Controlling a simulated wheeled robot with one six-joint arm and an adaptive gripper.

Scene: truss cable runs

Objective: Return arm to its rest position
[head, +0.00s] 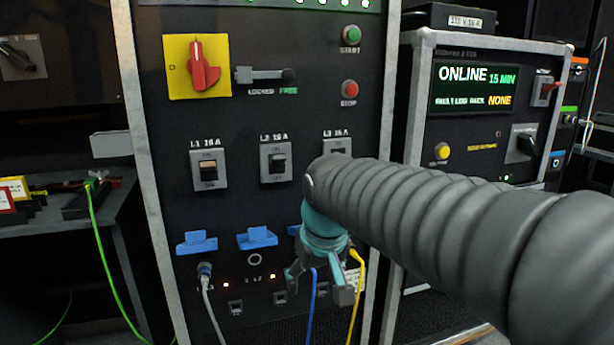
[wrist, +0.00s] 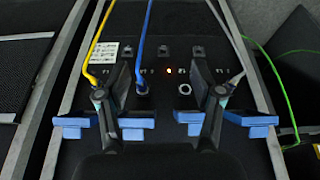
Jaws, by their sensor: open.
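My gripper (head: 322,278) hangs in front of the lower part of the black rack panel (head: 225,130) in the head view, pointing down. In the wrist view my gripper (wrist: 160,95) has its two dark fingers spread wide, with nothing held between them. Between the fingers show a blue cable's plug (wrist: 142,88) in a socket and an empty round socket (wrist: 184,90). My grey sleeved arm reaches in from the right and hides part of the L3 breaker (head: 337,146) and the panel's right side. I cannot tell whether the fingers touch the panel.
A yellow cable (head: 356,290) and a grey cable (head: 209,305) hang by the gripper. Blue flaps (head: 257,239) stick out above the sockets. A red rotary switch (head: 204,66) is higher up. A cabinet with an ONLINE display (head: 474,90) stands right; a shelf (head: 60,217) is left.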

